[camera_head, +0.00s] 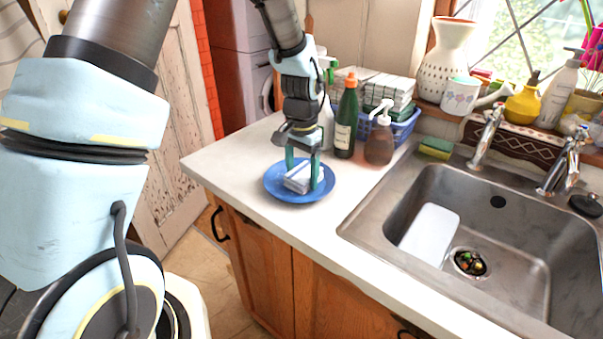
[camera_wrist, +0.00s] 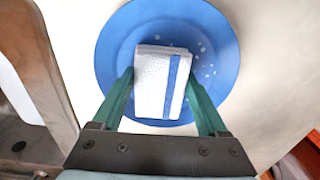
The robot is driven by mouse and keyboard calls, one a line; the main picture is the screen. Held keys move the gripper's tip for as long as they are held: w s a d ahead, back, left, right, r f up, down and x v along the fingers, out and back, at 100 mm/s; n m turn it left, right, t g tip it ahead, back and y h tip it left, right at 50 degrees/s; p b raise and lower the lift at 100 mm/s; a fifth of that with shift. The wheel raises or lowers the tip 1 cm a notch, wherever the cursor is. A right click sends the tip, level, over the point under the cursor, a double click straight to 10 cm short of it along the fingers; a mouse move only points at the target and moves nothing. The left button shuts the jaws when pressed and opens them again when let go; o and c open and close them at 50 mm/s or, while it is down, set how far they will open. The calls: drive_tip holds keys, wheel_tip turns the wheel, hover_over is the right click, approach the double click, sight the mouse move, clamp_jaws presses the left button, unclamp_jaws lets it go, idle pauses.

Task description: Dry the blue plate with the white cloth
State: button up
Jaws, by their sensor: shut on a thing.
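The blue plate (camera_head: 277,187) lies flat on the pale counter, left of the sink. In the wrist view the plate (camera_wrist: 117,45) shows several small pale drops on its right side. The white cloth (camera_head: 297,181) is folded into a block with a blue stripe and is over the middle of the plate; it also shows in the wrist view (camera_wrist: 152,80). My gripper (camera_head: 304,172) points down over the plate, its green fingers on either side of the cloth. In the wrist view my gripper (camera_wrist: 165,92) is shut on the cloth. I cannot tell how firmly the cloth touches the plate.
A green bottle (camera_head: 345,120) and a brown pump bottle (camera_head: 379,140) stand close behind the plate. A blue basket (camera_head: 404,129) with folded cloths is behind them. The sink (camera_head: 375,213) holds a white board (camera_head: 430,234). The counter's front edge is near the plate.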

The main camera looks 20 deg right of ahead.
drive_tip(key=shift+w+a, duration=0.2)
drive_tip(key=shift+a, duration=0.75)
drive_tip(key=shift+s+d, duration=0.25)
drive_tip(key=shift+d, duration=0.85)
drive_tip(key=shift+w+a, duration=0.25)
drive_tip(key=shift+a, duration=0.8)
drive_tip(key=shift+d, duration=0.5)
drive_tip(key=shift+w+d+p, duration=0.15)
drive_tip(key=shift+w+p, duration=0.3)
drive_tip(key=shift+s+a, duration=0.25)
drive_tip(key=shift+s, duration=0.8)
drive_tip(key=shift+w+d, duration=0.25)
drive_tip(key=shift+w, duration=0.8)
drive_tip(key=shift+s+a, duration=0.25)
drive_tip(key=shift+s, duration=0.8)
drive_tip(key=shift+w+d, duration=0.1)
drive_tip(key=shift+w, duration=0.45)
